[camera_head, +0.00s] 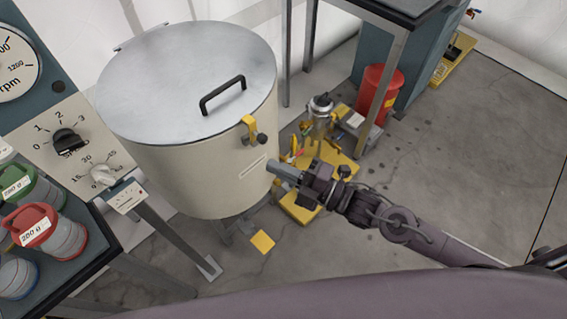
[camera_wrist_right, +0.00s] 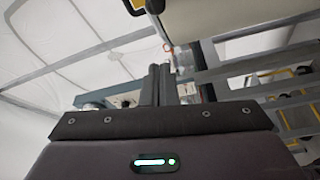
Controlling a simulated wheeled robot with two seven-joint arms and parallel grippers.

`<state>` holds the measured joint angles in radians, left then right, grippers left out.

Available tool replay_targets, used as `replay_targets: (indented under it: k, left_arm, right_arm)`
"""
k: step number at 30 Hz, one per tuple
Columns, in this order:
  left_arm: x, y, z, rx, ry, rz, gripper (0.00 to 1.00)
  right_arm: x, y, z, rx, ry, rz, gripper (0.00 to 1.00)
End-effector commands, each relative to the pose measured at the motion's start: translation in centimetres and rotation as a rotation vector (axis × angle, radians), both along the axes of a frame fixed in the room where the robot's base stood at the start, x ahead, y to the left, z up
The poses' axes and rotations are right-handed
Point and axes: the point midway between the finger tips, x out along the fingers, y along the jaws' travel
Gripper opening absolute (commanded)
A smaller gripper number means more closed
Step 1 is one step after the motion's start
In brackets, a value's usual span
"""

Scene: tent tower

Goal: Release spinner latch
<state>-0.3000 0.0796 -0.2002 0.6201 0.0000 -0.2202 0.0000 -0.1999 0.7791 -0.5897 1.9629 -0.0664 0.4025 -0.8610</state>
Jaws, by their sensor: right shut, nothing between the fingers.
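The spinner is a cream drum (camera_head: 215,175) with a flat grey lid (camera_head: 185,75) lying closed on it and a black lid handle (camera_head: 222,94). Its yellow latch (camera_head: 250,130) with a dark knob sits on the drum's front right rim. My right gripper (camera_head: 277,170) is shut and empty, just right of the drum wall and below the latch. In the right wrist view its two fingers (camera_wrist_right: 159,85) are together, with the drum's underside or edge (camera_wrist_right: 225,20) above them. I cannot tell whether the fingertips touch the drum. My left gripper is not in view.
A panel with a black dial (camera_head: 68,141) and a pale dial (camera_head: 103,174) stands left. Red and green lidded jars (camera_head: 32,225) sit on a dark table there. A red bin (camera_head: 380,92) and a yellow-based device (camera_head: 320,115) stand behind my right gripper. Floor at right is clear.

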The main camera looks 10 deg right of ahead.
Motion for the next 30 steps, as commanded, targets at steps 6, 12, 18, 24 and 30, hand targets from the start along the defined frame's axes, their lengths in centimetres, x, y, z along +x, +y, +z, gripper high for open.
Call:
replay_targets:
  k: [6,12,18,24,30]
  left_arm:
    - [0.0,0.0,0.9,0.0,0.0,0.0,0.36]
    - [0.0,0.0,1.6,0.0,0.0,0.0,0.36]
    - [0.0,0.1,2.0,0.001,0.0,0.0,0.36]
    - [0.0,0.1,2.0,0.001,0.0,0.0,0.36]
    - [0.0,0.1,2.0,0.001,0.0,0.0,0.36]
  right_arm:
    - [2.9,4.0,0.8,0.005,-0.002,-0.001,0.0]
    - [5.1,4.6,0.3,-0.004,0.001,-0.004,0.0]
    - [6.1,3.0,-0.3,-0.002,0.001,0.0,0.0]
    - [6.4,2.6,-0.5,0.0,0.001,-0.001,0.0]
    - [6.4,2.6,-0.5,0.0,0.001,-0.001,0.0]
